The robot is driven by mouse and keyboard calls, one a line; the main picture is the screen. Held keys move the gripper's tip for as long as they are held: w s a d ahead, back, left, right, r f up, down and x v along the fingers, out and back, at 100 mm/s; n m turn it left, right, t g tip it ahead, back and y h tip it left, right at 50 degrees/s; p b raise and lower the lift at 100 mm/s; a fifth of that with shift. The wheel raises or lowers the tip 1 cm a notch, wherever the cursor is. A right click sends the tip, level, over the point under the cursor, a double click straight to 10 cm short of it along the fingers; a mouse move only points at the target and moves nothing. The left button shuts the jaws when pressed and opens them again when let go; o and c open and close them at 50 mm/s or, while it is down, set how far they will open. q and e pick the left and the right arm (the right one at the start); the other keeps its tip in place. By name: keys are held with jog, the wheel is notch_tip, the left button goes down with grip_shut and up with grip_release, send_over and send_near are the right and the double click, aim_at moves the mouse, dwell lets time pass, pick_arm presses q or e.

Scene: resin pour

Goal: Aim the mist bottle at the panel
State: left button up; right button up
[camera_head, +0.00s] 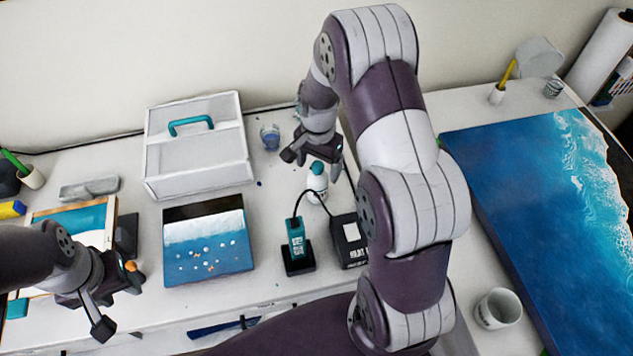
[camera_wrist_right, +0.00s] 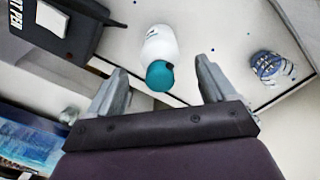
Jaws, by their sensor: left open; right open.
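The mist bottle (camera_head: 317,185), white with a teal top, stands on the table in the head view, just below my right gripper (camera_head: 313,163). My right gripper is open. In the right wrist view the bottle (camera_wrist_right: 158,44) lies ahead, its teal top between and slightly beyond the open fingertips (camera_wrist_right: 160,70), with no clear contact. A small ocean-painted panel (camera_head: 208,262) with a dark band and pale dots lies left of the bottle. A large blue ocean panel (camera_head: 540,220) with white foam lies at right. My left gripper (camera_head: 119,302) is open and empty at lower left.
A white case (camera_head: 198,150) with a teal handle stands behind the small panel. A teal device in a black stand (camera_head: 298,262) and a black box (camera_head: 350,240) sit in front of the bottle. A clear cup (camera_head: 270,137) is behind it. A white mug (camera_head: 498,308) stands at lower right.

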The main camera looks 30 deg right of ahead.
aim_at(318, 176)
notch_tip(318, 176, down, 4)
jog(key=shift+s+f+p, duration=0.1)
jog(key=shift+p, duration=0.7)
jog(key=shift+f, duration=0.3)
jog(key=c, duration=1.3)
jog(key=shift+r, duration=0.1)
